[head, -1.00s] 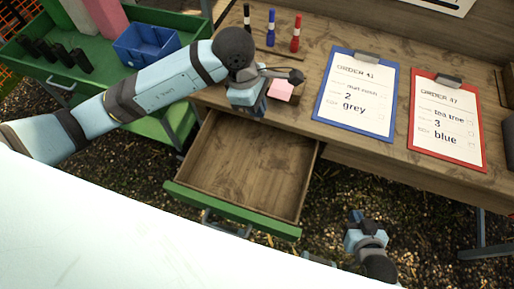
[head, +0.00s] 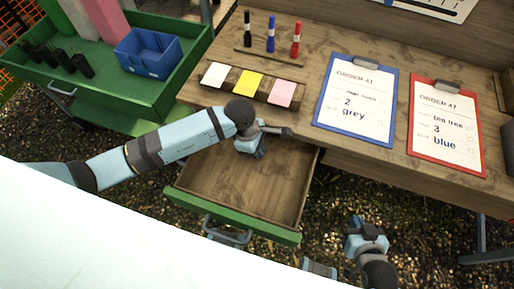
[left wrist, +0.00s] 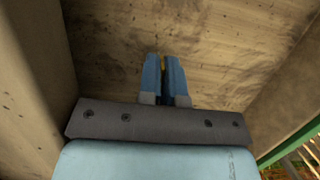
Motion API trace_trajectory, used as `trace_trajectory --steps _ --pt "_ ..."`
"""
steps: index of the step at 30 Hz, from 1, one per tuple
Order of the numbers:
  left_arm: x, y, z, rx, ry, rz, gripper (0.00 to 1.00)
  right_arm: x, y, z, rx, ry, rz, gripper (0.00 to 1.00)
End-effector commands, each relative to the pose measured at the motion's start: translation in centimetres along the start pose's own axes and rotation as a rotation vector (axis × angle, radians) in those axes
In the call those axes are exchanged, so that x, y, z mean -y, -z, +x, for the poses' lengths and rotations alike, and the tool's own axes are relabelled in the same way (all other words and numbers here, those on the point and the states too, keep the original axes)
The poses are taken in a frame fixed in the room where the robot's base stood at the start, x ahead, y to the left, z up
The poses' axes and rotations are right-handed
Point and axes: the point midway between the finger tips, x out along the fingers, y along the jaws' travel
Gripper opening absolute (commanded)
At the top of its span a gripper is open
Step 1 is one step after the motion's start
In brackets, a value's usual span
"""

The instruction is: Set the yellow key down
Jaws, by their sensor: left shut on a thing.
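My left gripper (head: 257,153) reaches down into the back of the open drawer (head: 228,196). In the left wrist view its two blue fingers (left wrist: 164,57) are close together, with a small yellow sliver of the yellow key (left wrist: 162,64) between them. Most of the key is hidden by the fingers. The drawer's wooden floor (left wrist: 215,50) lies beyond the fingertips; I cannot tell whether the key touches it. My right gripper (head: 366,232) is low at the right, clear of the desk, and its jaws are too unclear to read.
White, yellow (head: 248,86) and pink sticky notes lie on the desk behind the drawer, with several markers further back. Two clipboards (head: 355,100) (head: 445,125) lie to the right. A green cart (head: 105,95) with a blue bin (head: 147,52) stands at the left.

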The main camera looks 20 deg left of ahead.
Motion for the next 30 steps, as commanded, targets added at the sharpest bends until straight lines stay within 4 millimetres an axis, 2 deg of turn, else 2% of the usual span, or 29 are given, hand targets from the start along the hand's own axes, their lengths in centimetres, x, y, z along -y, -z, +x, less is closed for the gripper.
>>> trace_trajectory --steps 11,12,15,24,27,30 --pt "0.0 0.2 0.6 -0.001 -0.001 0.001 0.00 0.0 -0.3 0.2 0.001 0.001 0.002 0.00" --pt "0.0 0.1 0.6 0.000 -0.001 0.001 0.10 0.0 -0.3 0.2 0.003 0.001 0.002 0.00" --pt "0.0 0.1 0.5 0.000 -0.001 0.001 0.31 0.0 -0.2 0.1 0.003 0.001 0.002 0.00" --pt "0.0 0.1 0.3 0.000 -0.001 0.001 0.31 0.1 0.0 0.0 0.002 0.002 0.002 0.00" --pt "-0.1 0.1 -0.5 0.000 -0.004 0.001 0.31 0.1 0.1 -0.1 -0.001 0.002 0.000 0.00" --pt "-0.1 0.1 -2.1 -0.001 -0.005 0.002 0.31 0.1 0.1 -0.1 -0.001 0.002 0.000 0.00"
